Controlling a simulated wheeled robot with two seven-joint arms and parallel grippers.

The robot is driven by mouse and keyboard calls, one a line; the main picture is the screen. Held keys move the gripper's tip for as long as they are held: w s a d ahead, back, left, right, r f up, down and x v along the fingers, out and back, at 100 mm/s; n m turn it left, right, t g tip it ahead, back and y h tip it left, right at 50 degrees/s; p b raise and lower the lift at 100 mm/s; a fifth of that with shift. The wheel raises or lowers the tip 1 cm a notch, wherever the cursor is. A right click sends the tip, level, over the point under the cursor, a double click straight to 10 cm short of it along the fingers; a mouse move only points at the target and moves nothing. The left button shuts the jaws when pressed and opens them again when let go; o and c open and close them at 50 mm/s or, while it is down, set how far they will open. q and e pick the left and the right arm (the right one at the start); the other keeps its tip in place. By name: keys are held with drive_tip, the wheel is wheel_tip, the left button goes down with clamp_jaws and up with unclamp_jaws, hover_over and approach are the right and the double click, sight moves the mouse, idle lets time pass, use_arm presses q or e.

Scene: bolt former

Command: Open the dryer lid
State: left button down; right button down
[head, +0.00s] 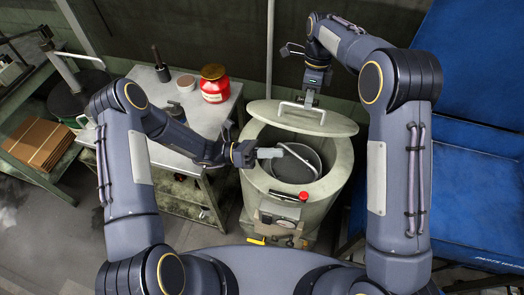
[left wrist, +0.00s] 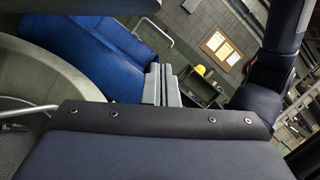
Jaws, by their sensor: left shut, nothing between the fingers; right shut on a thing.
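The dryer (head: 258,195) is a pale green round drum in the middle of the head view. Its round lid (head: 338,122) is off the front of the opening and sits over the back rim. My right gripper (head: 309,99) is shut on the lid's handle (head: 287,111) from above. A dark metal basket (head: 312,161) shows inside the open drum. My left gripper (head: 277,153) is shut and empty at the left side of the opening, above the rim. Its shut fingers also show in the left wrist view (left wrist: 163,86), with the pale drum at left.
A grey table (head: 228,108) stands left of the dryer with a red jar (head: 214,84) and small items on it. A red button (head: 304,196) is on the dryer's front. Blue-covered stacks (head: 475,190) stand at right. Brown cardboard (head: 40,142) lies at far left.

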sight(294, 128)
drive_tip(key=shift+w+d+f, duration=0.35)
drive_tip(key=shift+w+f, duration=0.05)
drive_tip(key=shift+w, duration=0.05)
use_arm(q)
drive_tip(key=w+d+r, duration=0.2)
drive_tip(key=d+r, duration=0.2)
drive_tip(key=shift+d, duration=0.35)
drive_tip(key=shift+w+d+r, duration=0.1)
drive_tip(key=shift+w+r, duration=0.8)
drive_tip(key=shift+r, duration=0.15)
use_arm(e)
drive_tip(key=shift+w+f, duration=0.1)
drive_tip(key=shift+f, duration=0.1)
drive_tip(key=c, duration=1.9)
unclamp_jaws()
use_arm(q)
drive_tip(key=shift+w+d+f, duration=0.1)
drive_tip(key=shift+w+f, duration=0.15)
drive_tip(key=shift+w, duration=0.2)
use_arm(e)
drive_tip(key=o, duration=0.4)
drive_tip(key=shift+w+f, duration=0.1)
drive_tip(key=shift+w, duration=0.35)
use_arm(q)
drive_tip(key=shift+s+r, duration=0.1)
drive_tip(key=shift+s, duration=0.1)
use_arm(e)
drive_tip(key=shift+s+a+r, duration=0.15)
drive_tip(key=shift+r, duration=0.05)
